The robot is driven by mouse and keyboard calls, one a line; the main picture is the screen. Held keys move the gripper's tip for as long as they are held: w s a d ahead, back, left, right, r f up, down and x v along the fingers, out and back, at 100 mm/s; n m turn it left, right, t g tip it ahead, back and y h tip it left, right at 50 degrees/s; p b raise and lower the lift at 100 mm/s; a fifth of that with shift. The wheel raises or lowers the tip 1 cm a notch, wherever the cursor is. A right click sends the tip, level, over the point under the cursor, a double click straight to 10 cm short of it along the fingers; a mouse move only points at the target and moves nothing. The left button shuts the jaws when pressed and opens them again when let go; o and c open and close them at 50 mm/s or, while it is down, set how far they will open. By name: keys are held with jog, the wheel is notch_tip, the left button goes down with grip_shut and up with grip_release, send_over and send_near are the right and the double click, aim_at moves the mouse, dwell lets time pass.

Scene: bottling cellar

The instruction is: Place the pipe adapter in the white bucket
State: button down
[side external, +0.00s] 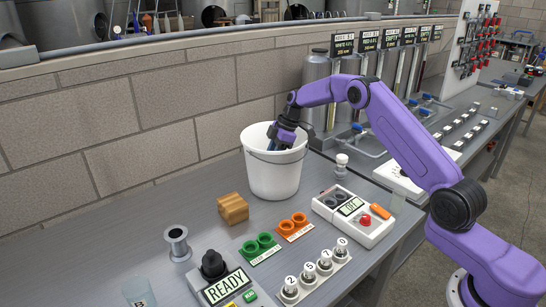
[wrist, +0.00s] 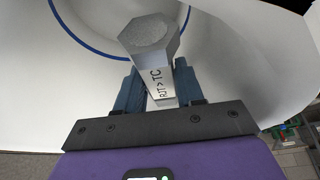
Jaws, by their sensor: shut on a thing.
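The white bucket (side external: 273,175) stands on the grey bench by the block wall. My gripper (side external: 277,140) reaches down into its mouth, its fingers partly hidden behind the rim. In the wrist view my gripper (wrist: 155,80) has its blue fingers shut on the pipe adapter (wrist: 150,40), a grey metal piece with a hexagonal end and a label that seems to read "RJT>TC". The white bucket's inner wall (wrist: 40,90), with a blue ring line, surrounds it there. The adapter is hidden in the side view.
A wooden block (side external: 233,208), green rings (side external: 259,246) and orange rings (side external: 292,226) lie in front of the bucket. A metal spool-shaped fitting (side external: 177,244) stands at left. A control box (side external: 353,213) with a red button is at right, and metal cylinders (side external: 318,85) stand behind.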

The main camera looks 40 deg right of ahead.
jog(key=shift+f, duration=0.55)
jog(key=c, duration=0.7)
grip_release()
jog(key=shift+r, duration=0.1)
